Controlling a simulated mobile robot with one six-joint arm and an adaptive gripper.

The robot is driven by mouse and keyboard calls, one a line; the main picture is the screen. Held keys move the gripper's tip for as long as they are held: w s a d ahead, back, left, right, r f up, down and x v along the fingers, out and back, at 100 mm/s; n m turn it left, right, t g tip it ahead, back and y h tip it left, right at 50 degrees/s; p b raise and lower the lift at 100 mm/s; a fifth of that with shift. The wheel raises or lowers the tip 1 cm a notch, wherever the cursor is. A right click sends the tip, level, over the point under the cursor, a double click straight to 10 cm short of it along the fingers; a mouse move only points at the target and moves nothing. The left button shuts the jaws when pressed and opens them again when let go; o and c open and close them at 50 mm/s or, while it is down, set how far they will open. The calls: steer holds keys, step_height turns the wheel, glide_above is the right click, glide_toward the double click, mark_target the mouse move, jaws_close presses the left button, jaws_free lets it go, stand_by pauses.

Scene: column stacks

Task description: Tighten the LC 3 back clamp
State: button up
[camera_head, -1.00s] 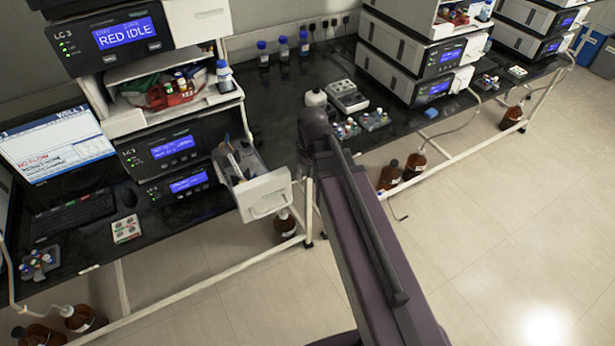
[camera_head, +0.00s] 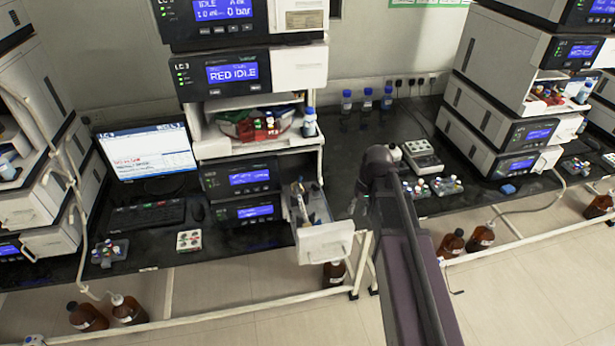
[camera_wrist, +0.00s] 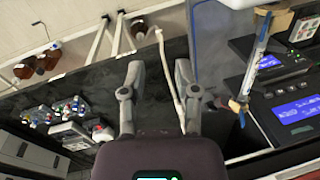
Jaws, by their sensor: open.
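The LC 3 stack (camera_head: 252,75) stands left of centre in the head view. Its lower drawer (camera_head: 325,243) is pulled out, with a thin upright column and small fittings inside. In the wrist view the column (camera_wrist: 256,55) stands at the right, beside the white drawer front (camera_wrist: 222,45). A brownish part (camera_wrist: 236,106) sits at one end of the column; I cannot tell whether it is the back clamp. My gripper (camera_wrist: 158,68) is open and empty, over the dark bench, left of the column and apart from it.
Another instrument stack (camera_head: 500,130) is farther right. A monitor (camera_head: 145,153) and keyboard (camera_head: 147,215) are at left. Brown bottles (camera_head: 452,243) stand on the floor beneath the bench.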

mark_target(301, 176)
steer(key=w+a+r+n+y+p, duration=0.1)
steer(key=w+a+r+p, duration=0.3)
steer(key=w, duration=0.4)
steer(key=w+a+r+n+y+p, duration=0.1)
steer(key=w+a+r+p, duration=0.3)
steer(key=w+a+r, duration=0.2)
steer(key=w+a, duration=0.2)
steer(key=a, duration=0.1)
steer(key=shift+w+r+g, duration=0.25)
steer(key=shift+w+g, duration=0.1)
steer(key=shift+g, duration=0.05)
steer(key=shift+a+f, duration=0.1)
steer(key=shift+f, duration=0.1)
steer(key=b+x, duration=1.2)
steer(key=x, duration=0.1)
steer(key=shift+a+f, duration=0.1)
steer(key=shift+a, duration=0.15)
jaws_close()
